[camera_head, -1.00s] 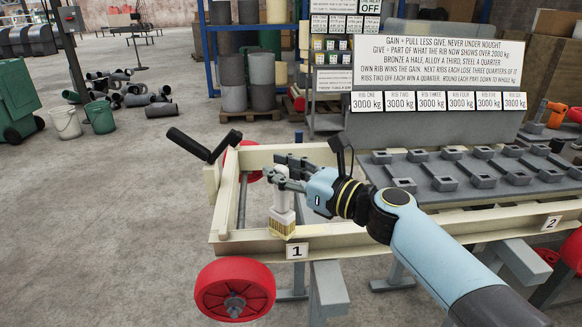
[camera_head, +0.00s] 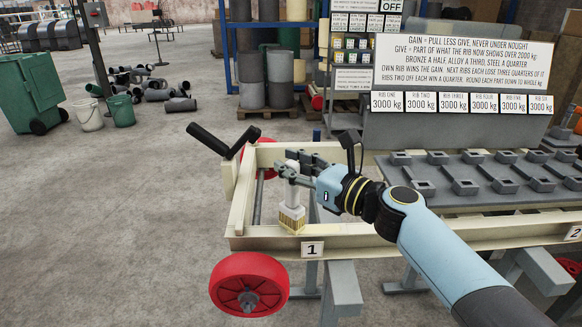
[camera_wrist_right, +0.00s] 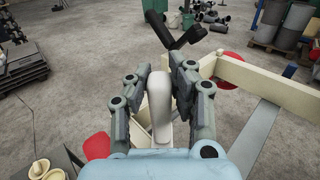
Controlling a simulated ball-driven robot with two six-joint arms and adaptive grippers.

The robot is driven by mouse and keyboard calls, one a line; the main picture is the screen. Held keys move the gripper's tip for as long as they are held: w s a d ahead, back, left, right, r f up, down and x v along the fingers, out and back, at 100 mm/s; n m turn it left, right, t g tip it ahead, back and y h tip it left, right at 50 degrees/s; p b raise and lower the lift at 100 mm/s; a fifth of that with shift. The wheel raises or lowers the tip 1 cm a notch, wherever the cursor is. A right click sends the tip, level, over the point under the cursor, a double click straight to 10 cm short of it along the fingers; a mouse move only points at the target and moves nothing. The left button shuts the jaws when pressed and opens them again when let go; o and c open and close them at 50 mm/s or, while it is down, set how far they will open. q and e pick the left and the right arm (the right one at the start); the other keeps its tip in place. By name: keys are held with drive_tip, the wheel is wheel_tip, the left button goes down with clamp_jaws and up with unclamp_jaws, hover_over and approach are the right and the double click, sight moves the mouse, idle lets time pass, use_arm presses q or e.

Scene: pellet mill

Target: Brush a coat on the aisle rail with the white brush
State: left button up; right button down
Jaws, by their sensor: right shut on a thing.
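The white brush (camera_head: 292,196) has a white handle and yellowish bristles. It is upright, bristles down, at the left end of the cream near rail (camera_head: 375,236) of a frame, just left of the plate marked 1 (camera_head: 312,248). The bristles appear to meet the rail, but I cannot tell how firmly. My right gripper (camera_head: 290,171) is shut on the brush. In the right wrist view the pale handle (camera_wrist_right: 160,105) lies between the fingers (camera_wrist_right: 166,75), and the bristles are hidden. No coat shows clearly on the rail. My left gripper is not in view.
A black crank handle (camera_head: 222,142) sticks out at the frame's left end, above a red wheel (camera_head: 249,284). Grey rib blocks (camera_head: 480,180) fill the bed at right, below a sign board (camera_head: 463,66).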

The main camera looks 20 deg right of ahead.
drive_tip(key=shift+d, duration=0.15)
drive_tip(key=s+d+b, duration=0.2)
drive_tip(key=d, duration=0.7)
drive_tip(key=shift+s, duration=0.35)
idle(0.5)
drive_tip(key=shift+w+a+p, duration=0.4)
drive_tip(key=shift+w+a, duration=0.05)
drive_tip(key=shift+a, duration=1.1)
drive_tip(key=shift+w+a+p, duration=0.4)
drive_tip(key=shift+w+a, duration=0.05)
drive_tip(key=shift+a, duration=1.15)
drive_tip(key=shift+w+a+p, duration=0.4)
drive_tip(key=shift+w+a, duration=0.05)
drive_tip(key=shift+a, duration=1.1)
